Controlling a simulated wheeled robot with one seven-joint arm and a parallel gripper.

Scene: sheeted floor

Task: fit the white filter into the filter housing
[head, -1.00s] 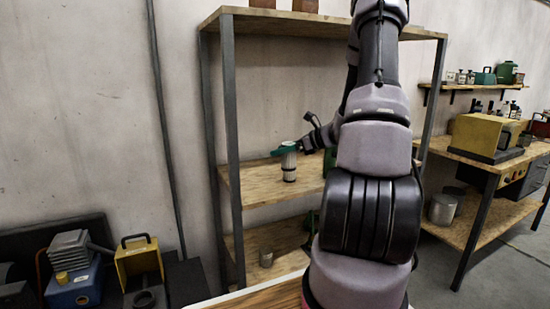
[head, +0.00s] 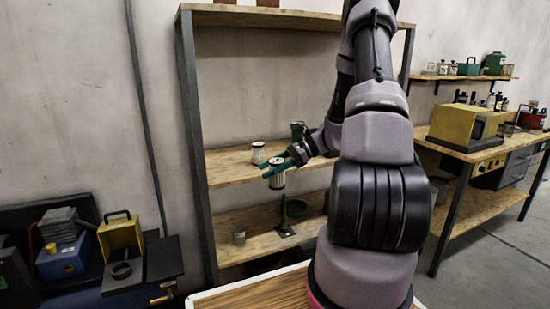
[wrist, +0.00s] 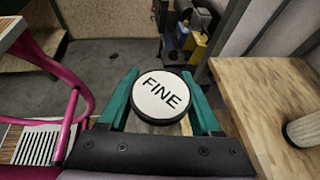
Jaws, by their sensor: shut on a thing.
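My gripper (head: 278,168) has green fingers and is shut on the white filter (head: 277,181), in front of the wooden shelf. In the wrist view the filter's round white top (wrist: 160,97) reads "FINE", with a dark rim, between the two green fingers (wrist: 162,105). The filter looks about upright, apart from the shelf board. A yellow body also shows far off in the wrist view (wrist: 197,45).
A second pale cylinder (head: 258,153) stands on the middle shelf (head: 225,165), also at the right of the wrist view (wrist: 302,131). A grey steel post (head: 194,150) stands left of the shelf boards. A blue unit (head: 62,259) is beside the yellow one. A workbench is at right.

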